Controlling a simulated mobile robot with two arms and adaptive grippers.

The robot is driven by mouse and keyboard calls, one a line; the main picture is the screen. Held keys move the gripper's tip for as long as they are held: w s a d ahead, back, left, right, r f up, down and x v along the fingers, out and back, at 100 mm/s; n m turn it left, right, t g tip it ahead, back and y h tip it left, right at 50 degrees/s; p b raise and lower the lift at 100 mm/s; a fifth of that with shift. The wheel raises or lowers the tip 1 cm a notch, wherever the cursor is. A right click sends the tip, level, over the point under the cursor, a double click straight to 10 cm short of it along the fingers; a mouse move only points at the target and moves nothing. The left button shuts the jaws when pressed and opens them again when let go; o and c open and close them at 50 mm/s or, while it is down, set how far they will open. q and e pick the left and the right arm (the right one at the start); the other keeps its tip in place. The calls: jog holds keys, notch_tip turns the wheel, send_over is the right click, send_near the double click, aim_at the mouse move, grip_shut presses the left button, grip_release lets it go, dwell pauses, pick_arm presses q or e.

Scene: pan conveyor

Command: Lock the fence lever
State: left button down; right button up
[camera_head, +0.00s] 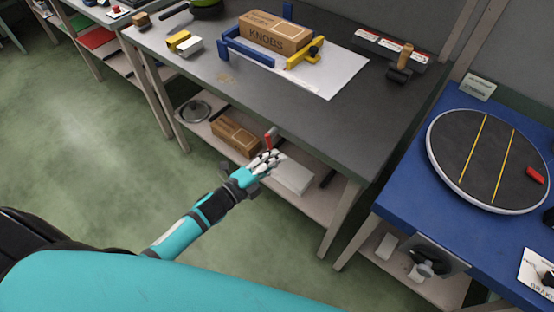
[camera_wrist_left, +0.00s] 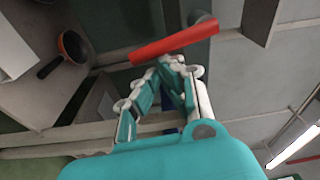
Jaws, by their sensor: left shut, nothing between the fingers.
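A red lever (camera_head: 270,137) shows at the front edge of the grey workbench (camera_head: 340,125). It also shows in the left wrist view as a slanted red bar (camera_wrist_left: 172,43) just beyond the fingertips. My left gripper (camera_head: 268,158) is shut and empty, close in front of and below the lever; in the wrist view its tips (camera_wrist_left: 172,66) look near the bar, but I cannot tell if they touch. On the bench, a blue bracket (camera_head: 247,52) and a yellow bracket with a black knob (camera_head: 305,54) stand around a KNOBS box (camera_head: 275,32). My right gripper is not in view.
A blue table (camera_head: 405,190) with a round turntable (camera_head: 486,150) stands at right. The green floor at left is clear.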

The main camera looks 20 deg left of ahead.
pick_arm(q)
jog(key=shift+w+a+f+m, duration=0.2)
jog(key=shift+a+m, duration=0.15)
jog(key=shift+m, duration=0.35)
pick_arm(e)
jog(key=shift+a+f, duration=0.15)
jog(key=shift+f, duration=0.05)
